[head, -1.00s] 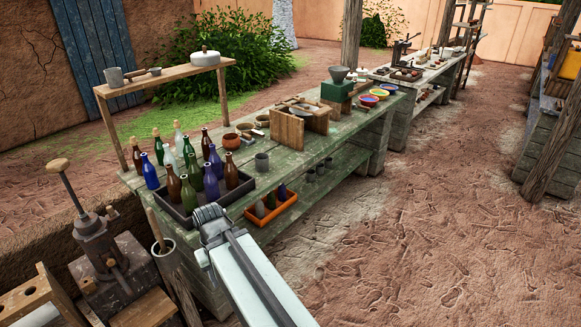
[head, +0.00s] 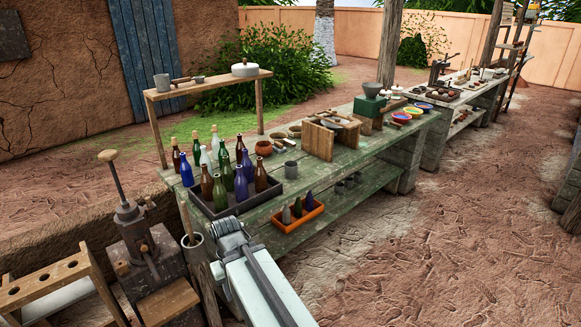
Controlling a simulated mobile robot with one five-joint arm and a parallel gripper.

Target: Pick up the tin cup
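Two grey metal-looking cups could be the tin cup. One grey cup (head: 290,169) stands upright on the green table, right of the bottle tray. Another grey cup (head: 162,82) stands at the left end of the raised wooden shelf. The end of my arm, with my gripper (head: 229,232), is at the lower middle, in front of the table's near left end. It is apart from both cups. Its fingers cannot be made out, and I see nothing held.
A dark tray (head: 222,210) of several tall bottles stands on the table's near left. An orange crate (head: 298,217) with bottles is on the lower shelf. A hand press (head: 143,245) stands at left. Bare ground (head: 400,260) on the right is open.

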